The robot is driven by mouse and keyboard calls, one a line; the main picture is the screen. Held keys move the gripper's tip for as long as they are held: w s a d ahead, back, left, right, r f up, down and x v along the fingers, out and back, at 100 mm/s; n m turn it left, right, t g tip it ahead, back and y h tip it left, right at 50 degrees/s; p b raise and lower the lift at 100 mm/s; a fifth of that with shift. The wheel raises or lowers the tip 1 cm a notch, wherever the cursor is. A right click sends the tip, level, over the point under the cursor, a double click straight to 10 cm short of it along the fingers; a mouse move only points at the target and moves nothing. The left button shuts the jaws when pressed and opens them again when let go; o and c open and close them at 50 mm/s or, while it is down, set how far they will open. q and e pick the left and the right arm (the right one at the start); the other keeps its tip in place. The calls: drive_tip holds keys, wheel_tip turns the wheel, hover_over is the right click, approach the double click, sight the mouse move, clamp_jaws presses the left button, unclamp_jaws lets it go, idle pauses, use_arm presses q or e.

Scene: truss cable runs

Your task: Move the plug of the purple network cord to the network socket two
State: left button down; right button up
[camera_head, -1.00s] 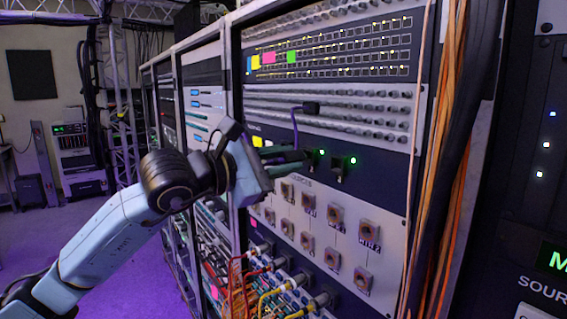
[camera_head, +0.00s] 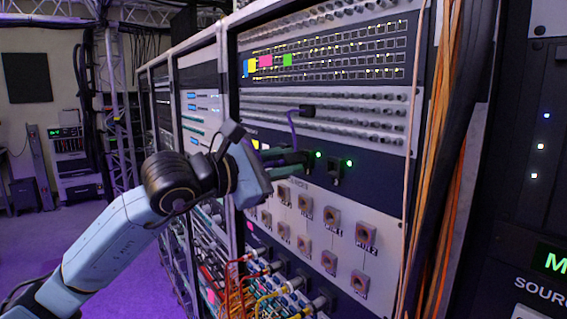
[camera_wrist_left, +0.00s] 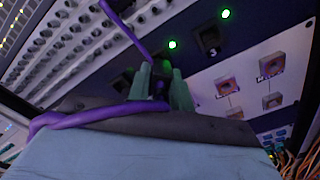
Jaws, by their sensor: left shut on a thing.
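The purple cord (camera_head: 292,125) runs up from the gripper to a black connector (camera_head: 308,111) on the panel above; in the left wrist view the cord (camera_wrist_left: 128,35) also loops across the wrist. The right socket (camera_head: 335,172) is empty, with a green light above it; it also shows in the left wrist view (camera_wrist_left: 209,40). My right gripper is out of view.
Square grey connectors (camera_head: 332,216) fill the white panel below the sockets. Red and yellow cables (camera_head: 262,290) crowd the lower rack. Orange cables (camera_head: 440,200) and a thick black one hang vertically at the right. Open floor (camera_head: 95,240) lies at the left.

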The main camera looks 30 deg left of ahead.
use_arm(q)
drive_tip(key=shift+b, duration=0.35)
drive_tip(key=shift+w+d, duration=0.1)
drive_tip(key=shift+w, duration=0.15)
drive_tip(key=c, duration=1.2)
unclamp_jaws()
drive_tip(key=shift+o, duration=0.2)
drive_tip(key=shift+b+v, duration=1.8)
drive_tip(key=shift+v, duration=0.05)
drive_tip(key=shift+s+b, duration=0.5)
drive_tip(key=shift+s, duration=0.1)
drive_tip(key=shift+a, duration=0.25)
